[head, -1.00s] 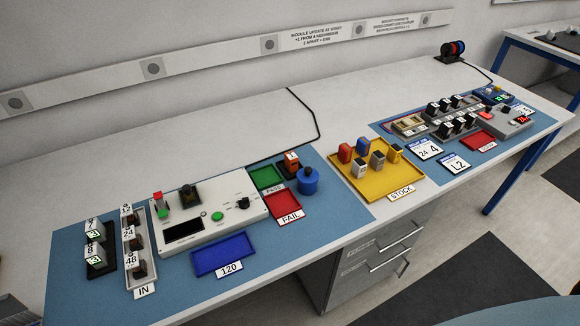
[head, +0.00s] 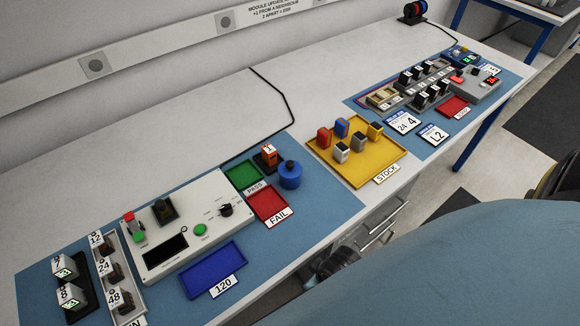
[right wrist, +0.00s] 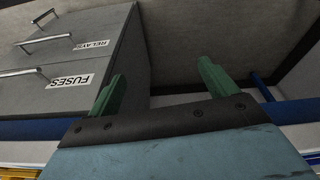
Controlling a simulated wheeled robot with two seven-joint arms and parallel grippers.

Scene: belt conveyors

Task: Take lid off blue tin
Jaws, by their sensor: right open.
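In the head view a dark gripper-like part (head: 338,262) shows low beside the bench front, partly hidden. My left gripper is not in view.
A yellow STOCK tray (head: 400,158) with several blocks lies to the right. The grey cabinet (right wrist: 115,45) has drawers under the bench.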

